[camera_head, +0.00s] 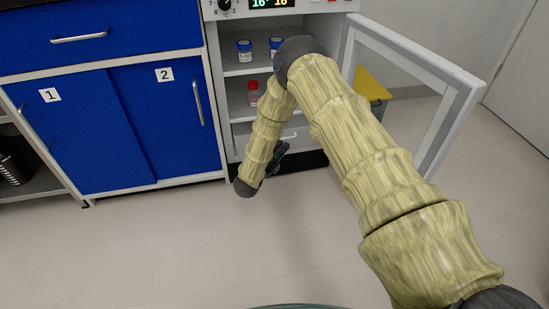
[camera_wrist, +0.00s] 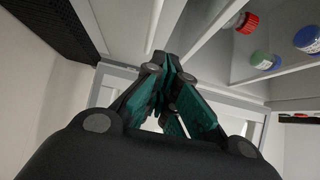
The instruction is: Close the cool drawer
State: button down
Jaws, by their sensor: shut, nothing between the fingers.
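The cool drawer (camera_head: 299,129) is the pale front with a bar handle at the bottom of the white cooling cabinet in the head view. My arm covers its left part, and I cannot tell how far it stands out. My gripper (camera_head: 279,151) is low in front of the cabinet, near the drawer's lower edge and partly hidden by my arm. In the wrist view my gripper (camera_wrist: 170,62) has its dark and teal fingers together at the tips, with nothing between them. Pale panels lie around the fingertips there; contact is unclear.
The cabinet's glazed door (camera_head: 455,115) stands open to the right. Blue-capped jars (camera_head: 244,51) and a red-capped bottle (camera_head: 253,93) stand on shelves above the drawer. A blue cupboard (camera_head: 160,125) adjoins on the left. A yellow-topped bin (camera_head: 372,85) is behind the door. The floor in front is clear.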

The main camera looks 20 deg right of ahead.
aim_at(288, 130)
jog(key=shift+w+d+b, duration=0.35)
jog(key=shift+w+b, duration=0.1)
jog(key=shift+w, duration=0.4)
jog(key=shift+w+d+b, duration=0.35)
jog(key=shift+w+b, duration=0.15)
jog(key=shift+w, duration=0.3)
jog(key=shift+w+d+b, duration=0.35)
jog(key=shift+w+b, duration=0.1)
jog(key=shift+w, duration=0.4)
